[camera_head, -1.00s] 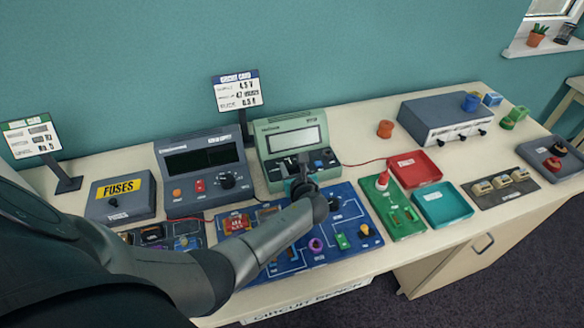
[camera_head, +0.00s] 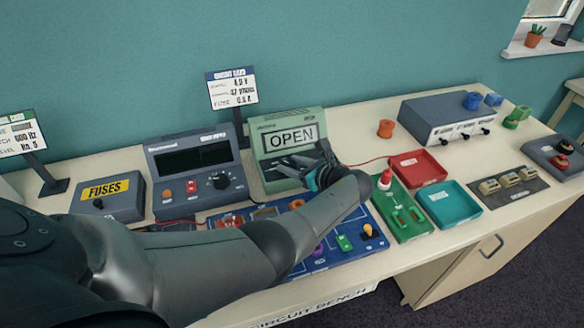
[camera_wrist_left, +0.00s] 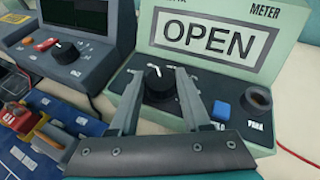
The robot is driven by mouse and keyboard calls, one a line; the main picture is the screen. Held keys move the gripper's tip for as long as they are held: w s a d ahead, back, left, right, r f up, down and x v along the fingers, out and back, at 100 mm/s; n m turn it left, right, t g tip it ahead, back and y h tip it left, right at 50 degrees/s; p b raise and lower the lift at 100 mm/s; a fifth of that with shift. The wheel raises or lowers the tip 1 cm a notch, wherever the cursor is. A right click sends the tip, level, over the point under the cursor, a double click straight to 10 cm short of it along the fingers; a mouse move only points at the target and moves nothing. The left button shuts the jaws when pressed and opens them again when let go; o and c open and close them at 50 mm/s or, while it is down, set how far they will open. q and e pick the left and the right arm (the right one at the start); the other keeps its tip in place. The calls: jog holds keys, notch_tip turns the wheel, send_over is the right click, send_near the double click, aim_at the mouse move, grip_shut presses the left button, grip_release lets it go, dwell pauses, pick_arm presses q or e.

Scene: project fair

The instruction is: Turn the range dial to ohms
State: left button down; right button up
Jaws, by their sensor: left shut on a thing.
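The pale green meter (camera_head: 285,125) stands at the back of the bench, and its screen reads OPEN. It also shows in the left wrist view (camera_wrist_left: 205,70). Its black range dial (camera_wrist_left: 157,84) sits on the sloped front panel, below the screen. My left gripper (camera_wrist_left: 159,74) has one finger on each side of the dial and is shut on it. In the head view my left gripper (camera_head: 312,172) and wrist cover most of the meter's lower panel, so the dial is hidden there. The dial's marks are too small to read. My right gripper is out of view.
A blue button (camera_wrist_left: 221,110) and a dark round socket (camera_wrist_left: 257,101) lie right of the dial. A dark grey instrument (camera_head: 197,170) with its own knob stands left of the meter. A blue circuit board (camera_head: 352,240) lies in front. A red tray (camera_head: 417,167) is to the right.

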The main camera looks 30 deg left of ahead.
pick_arm(q)
jog(key=shift+c, duration=1.8)
grip_release()
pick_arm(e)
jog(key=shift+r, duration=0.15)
